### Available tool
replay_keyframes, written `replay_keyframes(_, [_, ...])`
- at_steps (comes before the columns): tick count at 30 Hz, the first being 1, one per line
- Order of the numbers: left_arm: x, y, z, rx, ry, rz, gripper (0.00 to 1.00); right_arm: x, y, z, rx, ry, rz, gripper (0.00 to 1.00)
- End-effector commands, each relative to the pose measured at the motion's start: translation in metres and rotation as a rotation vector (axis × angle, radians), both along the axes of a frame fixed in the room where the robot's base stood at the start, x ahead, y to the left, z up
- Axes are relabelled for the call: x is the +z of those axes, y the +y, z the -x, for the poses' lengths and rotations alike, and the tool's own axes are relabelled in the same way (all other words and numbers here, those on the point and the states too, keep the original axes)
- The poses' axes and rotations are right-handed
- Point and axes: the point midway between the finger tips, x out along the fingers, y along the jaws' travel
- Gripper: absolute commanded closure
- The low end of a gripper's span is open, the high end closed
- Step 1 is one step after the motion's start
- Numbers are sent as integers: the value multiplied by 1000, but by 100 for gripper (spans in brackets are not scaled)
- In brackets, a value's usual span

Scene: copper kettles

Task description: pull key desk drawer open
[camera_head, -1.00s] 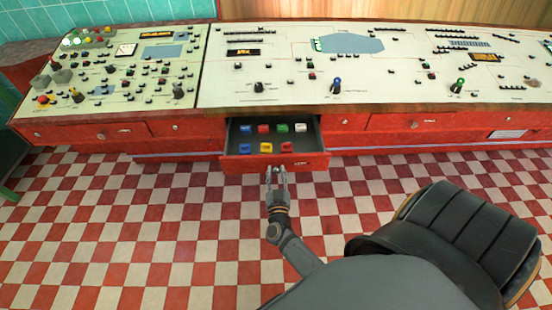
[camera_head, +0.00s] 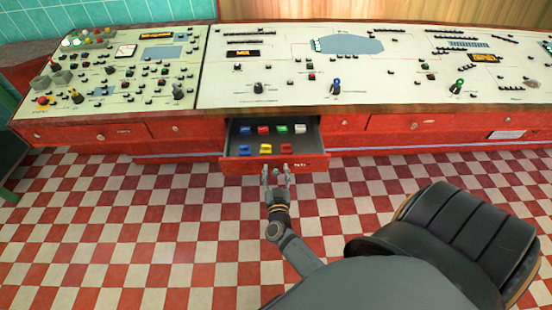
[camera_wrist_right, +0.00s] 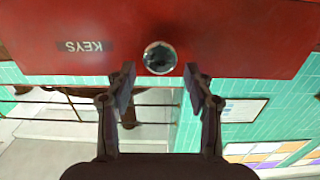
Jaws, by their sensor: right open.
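The key drawer (camera_head: 240,163) is a red drawer pulled out from the desk front, with several coloured keys or tags (camera_head: 265,149) lying in its dark inside. In the right wrist view its red front (camera_wrist_right: 230,35) carries a KEYS label (camera_wrist_right: 86,46) and a round metal knob (camera_wrist_right: 160,58). My right gripper (camera_head: 276,172) is at the drawer front, and it also shows in the right wrist view (camera_wrist_right: 160,82). Its fingers are apart, one on each side of the knob's line, with the knob just beyond the tips and not gripped. My left gripper is not in view.
The long red desk has a cream control panel (camera_head: 290,90) with switches and knobs on top. Other closed drawers (camera_head: 410,123) lie either side. A black padded chair or seat-like shape (camera_head: 450,240) fills the lower right. The checkered floor (camera_head: 120,220) in front is clear.

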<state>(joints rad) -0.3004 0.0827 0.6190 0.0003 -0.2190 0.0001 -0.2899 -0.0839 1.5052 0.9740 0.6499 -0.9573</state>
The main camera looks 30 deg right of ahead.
Motion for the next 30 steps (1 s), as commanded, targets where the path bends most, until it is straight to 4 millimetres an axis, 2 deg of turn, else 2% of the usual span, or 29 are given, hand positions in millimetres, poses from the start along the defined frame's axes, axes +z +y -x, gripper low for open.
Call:
replay_keyframes(6, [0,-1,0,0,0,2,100,50,0,1,-1,-4,-2,47])
replay_keyframes(12, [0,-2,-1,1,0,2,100,77,0,0,0,-1,-2,47])
replay_keyframes(30, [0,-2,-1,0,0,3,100,82,1,0,7,-2,1,47])
